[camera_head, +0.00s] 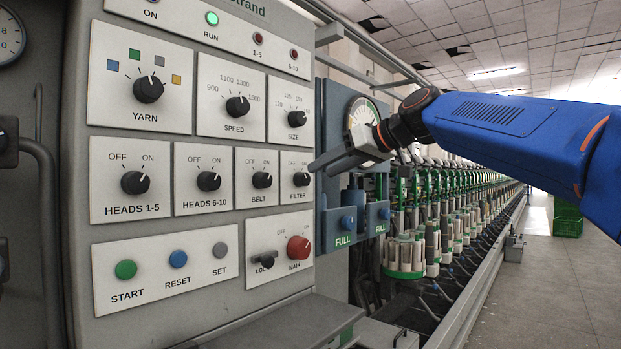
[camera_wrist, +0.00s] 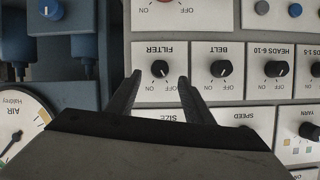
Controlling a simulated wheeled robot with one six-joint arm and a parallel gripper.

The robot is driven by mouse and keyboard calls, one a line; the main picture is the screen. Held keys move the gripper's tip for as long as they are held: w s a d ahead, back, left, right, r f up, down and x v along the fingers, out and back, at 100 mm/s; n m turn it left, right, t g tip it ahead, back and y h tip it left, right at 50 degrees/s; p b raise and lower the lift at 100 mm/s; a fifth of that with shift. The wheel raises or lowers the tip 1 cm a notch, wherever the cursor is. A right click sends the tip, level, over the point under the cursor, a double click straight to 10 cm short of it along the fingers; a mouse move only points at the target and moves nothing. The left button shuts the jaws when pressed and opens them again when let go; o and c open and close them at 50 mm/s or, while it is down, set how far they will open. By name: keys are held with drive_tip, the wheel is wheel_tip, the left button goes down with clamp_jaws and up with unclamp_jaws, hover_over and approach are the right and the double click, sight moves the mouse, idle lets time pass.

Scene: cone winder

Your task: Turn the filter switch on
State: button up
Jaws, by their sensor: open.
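The filter switch is a black rotary knob (camera_head: 301,179) on a white plate marked OFF and ON, at the right edge of the panel in the head view. Its pointer is too small to read surely. In the wrist view, the picture is upside down and the filter knob (camera_wrist: 160,69) lies between my fingertips. My gripper (camera_wrist: 159,78) is open, with one finger on each side of the knob in the picture; contact cannot be told. In the head view my gripper (camera_head: 315,167) reaches in from the right, its tips close to the filter plate's right edge.
The belt knob (camera_head: 262,180) is just left of the filter knob, and the size knob (camera_head: 297,118) is above it. The red main switch (camera_head: 299,247) is below. A blue unit with an air gauge (camera_wrist: 22,125) stands beside the panel. Open floor lies at the right.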

sight(307, 179)
drive_tip(key=shift+x, duration=3.2)
drive_tip(key=shift+c, duration=0.6)
drive_tip(key=c, duration=0.9)
